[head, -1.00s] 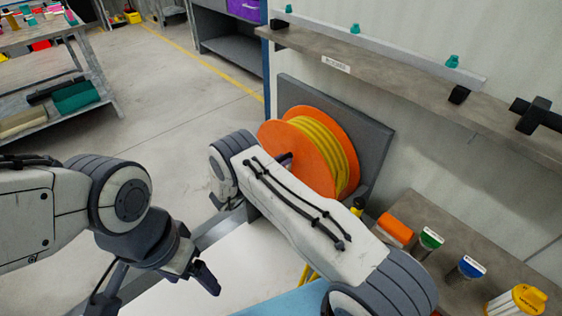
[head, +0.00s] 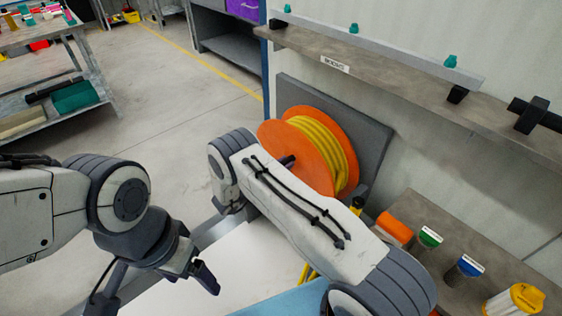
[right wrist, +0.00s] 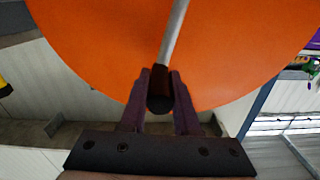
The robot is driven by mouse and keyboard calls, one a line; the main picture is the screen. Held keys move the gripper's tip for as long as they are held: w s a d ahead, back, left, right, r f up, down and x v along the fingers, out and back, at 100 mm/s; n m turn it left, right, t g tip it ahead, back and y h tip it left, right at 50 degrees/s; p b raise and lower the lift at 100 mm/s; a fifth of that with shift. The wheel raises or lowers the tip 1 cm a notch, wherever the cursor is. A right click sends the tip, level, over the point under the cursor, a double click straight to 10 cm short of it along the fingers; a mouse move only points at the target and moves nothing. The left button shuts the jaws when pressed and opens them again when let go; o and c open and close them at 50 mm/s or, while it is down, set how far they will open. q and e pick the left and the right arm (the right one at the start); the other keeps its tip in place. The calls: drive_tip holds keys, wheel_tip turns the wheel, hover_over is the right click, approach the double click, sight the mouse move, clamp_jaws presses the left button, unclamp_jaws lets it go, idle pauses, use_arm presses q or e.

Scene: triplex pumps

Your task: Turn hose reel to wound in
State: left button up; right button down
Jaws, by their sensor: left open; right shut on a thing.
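The hose reel (head: 297,137) has orange round sides with yellow hose (head: 333,139) wound between them, and stands against a dark grey back plate (head: 368,135). In the right wrist view, its orange side (right wrist: 95,45) fills the top. A grey metal crank arm (right wrist: 174,32) runs down it to a dark handle (right wrist: 160,100). My right gripper (right wrist: 160,80) is shut on this handle, one finger on each side. In the head view my right arm hides that gripper. My left gripper (head: 207,278) is open and empty, low and left of the reel.
A wall shelf (head: 415,78) runs above the reel.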

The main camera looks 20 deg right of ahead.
drive_tip(key=shift+s+d+f+m+b, duration=0.1)
drive_tip(key=shift+s+d+f+m, duration=0.1)
drive_tip(key=shift+s+f+m, duration=0.35)
drive_tip(key=shift+s+d+f+m+b, duration=0.15)
drive_tip(key=shift+s+d+f+m, duration=0.15)
drive_tip(key=shift+s+m, duration=0.5)
drive_tip(key=shift+s+d+f+m+b, duration=0.15)
drive_tip(key=shift+s+f+m, duration=0.25)
drive_tip(key=shift+s+m, duration=0.25)
drive_tip(key=shift+s, duration=0.15)
drive_tip(key=c, duration=0.7)
unclamp_jaws()
drive_tip(key=shift+o, duration=0.2)
drive_tip(key=v, duration=1)
drive_tip(key=shift+a, duration=0.2)
